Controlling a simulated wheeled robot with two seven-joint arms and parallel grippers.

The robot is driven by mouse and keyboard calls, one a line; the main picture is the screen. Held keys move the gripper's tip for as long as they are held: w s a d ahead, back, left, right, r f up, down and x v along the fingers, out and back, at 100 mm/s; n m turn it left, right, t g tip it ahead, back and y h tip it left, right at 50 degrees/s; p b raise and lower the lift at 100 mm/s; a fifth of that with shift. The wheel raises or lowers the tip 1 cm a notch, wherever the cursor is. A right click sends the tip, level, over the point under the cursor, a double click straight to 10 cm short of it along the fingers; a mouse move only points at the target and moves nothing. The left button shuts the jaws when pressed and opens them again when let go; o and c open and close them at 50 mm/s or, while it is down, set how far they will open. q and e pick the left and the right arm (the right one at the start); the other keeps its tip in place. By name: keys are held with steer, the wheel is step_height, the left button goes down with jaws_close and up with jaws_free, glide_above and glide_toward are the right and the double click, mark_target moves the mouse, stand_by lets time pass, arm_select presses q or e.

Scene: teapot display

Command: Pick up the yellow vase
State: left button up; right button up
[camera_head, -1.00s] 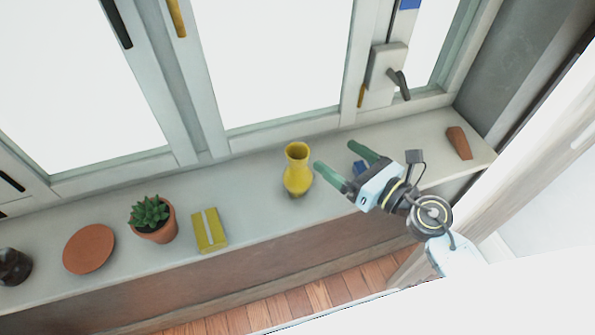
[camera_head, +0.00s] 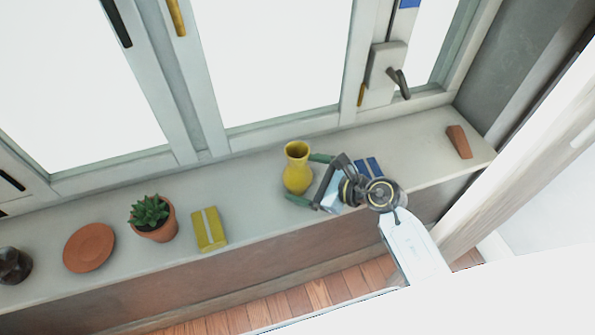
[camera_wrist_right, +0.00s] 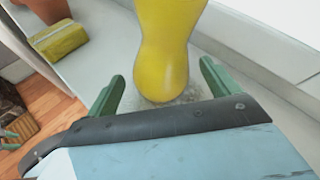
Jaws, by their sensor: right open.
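The yellow vase (camera_head: 297,169) stands upright on the window sill (camera_head: 258,200), near the middle of the head view. My right gripper (camera_head: 303,178) is open at the right side of the vase, low down, with its green fingers pointing left toward it. In the right wrist view the vase (camera_wrist_right: 168,50) stands just beyond and between the two open fingertips (camera_wrist_right: 160,85). Whether either finger touches it I cannot tell.
On the sill to the left are a yellow box (camera_head: 209,230), a potted succulent (camera_head: 153,219), a terracotta saucer (camera_head: 89,247) and a dark object (camera_head: 13,266). A blue item (camera_head: 368,167) lies behind my right gripper. A terracotta piece (camera_head: 459,142) stands far right. The window is behind.

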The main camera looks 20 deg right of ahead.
mark_target(291, 174)
steer(key=x, duration=0.4)
steer(key=shift+w+a+f, duration=0.15)
steer(key=shift+w+f, duration=0.05)
steer(key=shift+r, duration=0.1)
steer(key=c, duration=1.3)
